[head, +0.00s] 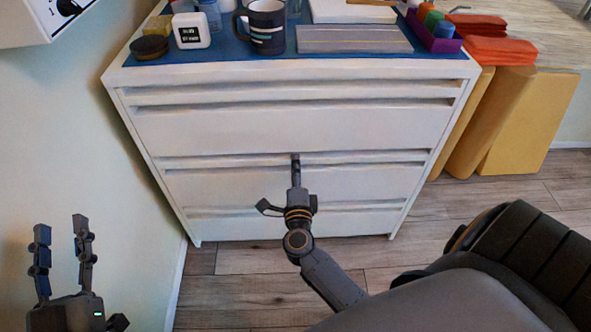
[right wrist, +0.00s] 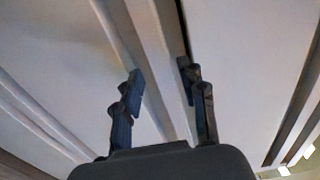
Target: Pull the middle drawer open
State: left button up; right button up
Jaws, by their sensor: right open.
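The white chest of drawers (head: 150,125) stands against the wall with its fronts facing me. The middle drawer (head: 225,187) looks shut, with a long recessed grip along its top edge. My right gripper (head: 295,160) is at that top edge, near the middle of its width. In the right wrist view, the open fingers (right wrist: 160,74) are on either side of a pale lengthwise lip (right wrist: 155,45). Whether they touch it I cannot tell. My left gripper (head: 61,228) is open and empty at the lower left, away from the chest.
On the chest top are a dark mug (head: 267,40), a white clock (head: 191,31), a grey box (head: 352,39) and a purple bin (head: 440,42). Yellow pads (head: 525,120) lean at the right. Wood floor (head: 235,290) in front is clear.

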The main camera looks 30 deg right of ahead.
pick_arm(q)
jog(key=shift+r, duration=0.15)
pick_arm(e)
jog(key=shift+w+d, duration=0.15)
grip_shut()
pick_arm(q)
jog(key=shift+s, duration=0.1)
pick_arm(e)
jog(key=shift+f, duration=0.1)
